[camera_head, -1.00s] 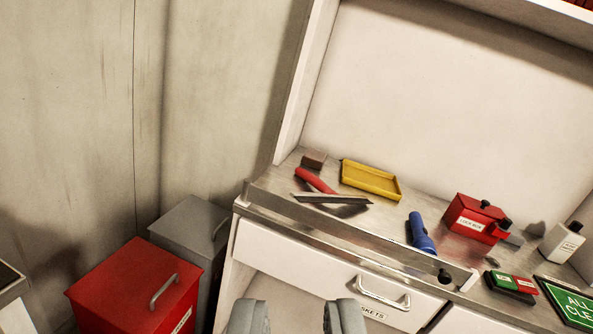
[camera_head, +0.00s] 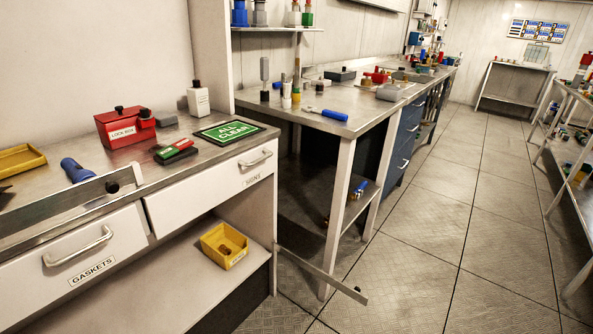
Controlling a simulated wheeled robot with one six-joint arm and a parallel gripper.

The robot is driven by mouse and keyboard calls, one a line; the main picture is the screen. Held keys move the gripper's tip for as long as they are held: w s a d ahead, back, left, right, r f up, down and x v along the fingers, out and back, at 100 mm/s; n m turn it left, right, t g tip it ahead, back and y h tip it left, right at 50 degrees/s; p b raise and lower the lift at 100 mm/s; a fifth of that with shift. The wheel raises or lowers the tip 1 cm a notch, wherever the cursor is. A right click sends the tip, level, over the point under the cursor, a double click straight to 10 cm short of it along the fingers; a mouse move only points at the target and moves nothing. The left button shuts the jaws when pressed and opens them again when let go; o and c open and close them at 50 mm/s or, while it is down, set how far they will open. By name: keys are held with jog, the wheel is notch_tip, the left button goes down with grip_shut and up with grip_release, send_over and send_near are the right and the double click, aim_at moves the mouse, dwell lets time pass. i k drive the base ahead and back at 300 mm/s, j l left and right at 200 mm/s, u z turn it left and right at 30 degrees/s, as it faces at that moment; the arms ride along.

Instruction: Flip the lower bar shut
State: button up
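The lower bar (camera_head: 322,275) is a long flat metal strip with a dark knob near its free end. It juts out from the right front of the cabinet, low down near shelf height, over the floor and away from the shelf opening. A similar upper bar (camera_head: 65,207) runs along the front edge of the worktop, with a dark round knob (camera_head: 112,187) near its right end. My gripper does not show in this view, so its opening and hold cannot be seen.
A yellow bin (camera_head: 224,246) sits on the open lower shelf (camera_head: 150,290). Drawers marked gaskets (camera_head: 80,262) and signs (camera_head: 225,185) are shut above it. A workbench (camera_head: 345,118) stands close behind the bar. The floor (camera_head: 430,240) to the right is clear.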

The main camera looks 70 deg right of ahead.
aim_at(355, 294)
jog(key=k+l+u, duration=0.1)
jog(key=l+u, duration=0.3)
jog(key=k+l+u, duration=0.15)
jog(key=u, duration=0.25)
jog(key=k+l+u, duration=0.2)
jog(key=u, duration=0.15)
jog(key=k+l+u, duration=0.2)
jog(key=u, duration=0.2)
jog(key=k+l+u, duration=0.25)
jog(key=k+u, duration=0.25)
jog(key=k, duration=0.15)
jog(key=k+l+z, duration=0.1)
jog(key=k+z, duration=0.3)
jog(key=k+l+z, duration=0.25)
jog(key=k+z, duration=0.2)
jog(key=k+l+z, duration=0.65)
jog(key=l+z, duration=0.2)
jog(key=j, duration=0.1)
